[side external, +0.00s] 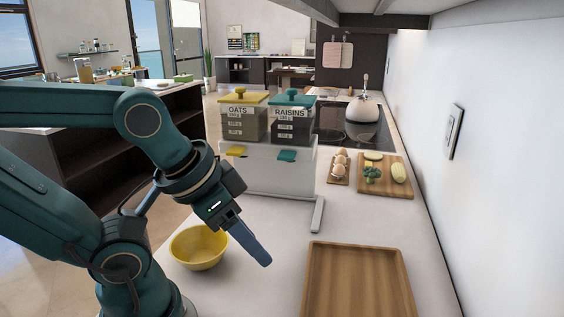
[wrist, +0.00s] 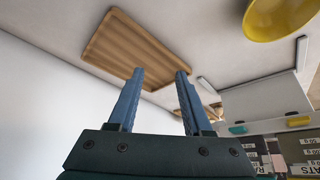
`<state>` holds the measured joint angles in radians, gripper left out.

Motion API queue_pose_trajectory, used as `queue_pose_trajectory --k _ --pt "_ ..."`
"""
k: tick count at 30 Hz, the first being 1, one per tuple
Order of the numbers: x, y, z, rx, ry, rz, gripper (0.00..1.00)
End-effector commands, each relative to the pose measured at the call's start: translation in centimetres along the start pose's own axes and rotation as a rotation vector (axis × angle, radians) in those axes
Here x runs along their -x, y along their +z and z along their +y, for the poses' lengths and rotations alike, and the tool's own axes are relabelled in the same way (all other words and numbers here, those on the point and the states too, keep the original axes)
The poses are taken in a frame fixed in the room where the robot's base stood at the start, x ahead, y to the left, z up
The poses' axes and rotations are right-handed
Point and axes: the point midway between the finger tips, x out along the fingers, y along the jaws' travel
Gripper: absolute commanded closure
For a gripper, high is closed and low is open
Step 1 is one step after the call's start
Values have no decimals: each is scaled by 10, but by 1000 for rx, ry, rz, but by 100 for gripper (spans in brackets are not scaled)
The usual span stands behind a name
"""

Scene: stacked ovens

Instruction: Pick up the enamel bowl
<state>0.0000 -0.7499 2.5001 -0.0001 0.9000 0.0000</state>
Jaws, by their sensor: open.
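A yellow bowl (side external: 199,247), likely the enamel bowl, stands upright on the pale counter, left of the wooden tray. It looks empty. In the wrist view the yellow bowl (wrist: 279,17) shows at the top right corner, partly cut off by the frame. My gripper (side external: 264,260) is above the counter just right of the bowl, apart from it, with its fingers pointing down and to the right. In the wrist view my gripper (wrist: 160,73) has its two blue fingers spread with nothing between them.
A wooden tray (side external: 359,282) lies at the front right. Behind the bowl, a white stand (side external: 265,168) carries the oats container (side external: 241,118) and raisins container (side external: 292,119). A cutting board (side external: 384,188) with vegetables and an egg holder (side external: 338,176) lie farther back. A wall bounds the right.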

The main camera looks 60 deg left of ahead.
Motion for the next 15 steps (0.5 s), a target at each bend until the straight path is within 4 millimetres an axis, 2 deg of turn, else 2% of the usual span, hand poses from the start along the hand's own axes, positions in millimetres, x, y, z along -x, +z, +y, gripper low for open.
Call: queue_pose_trajectory --k 2,3,4,15 --pt "0 0 0 0 0 0 50" --pt "0 0 0 0 0 0 58" --pt "0 0 0 0 0 0 58" --pt "-1 3 -4 -51 -21 -14 58"
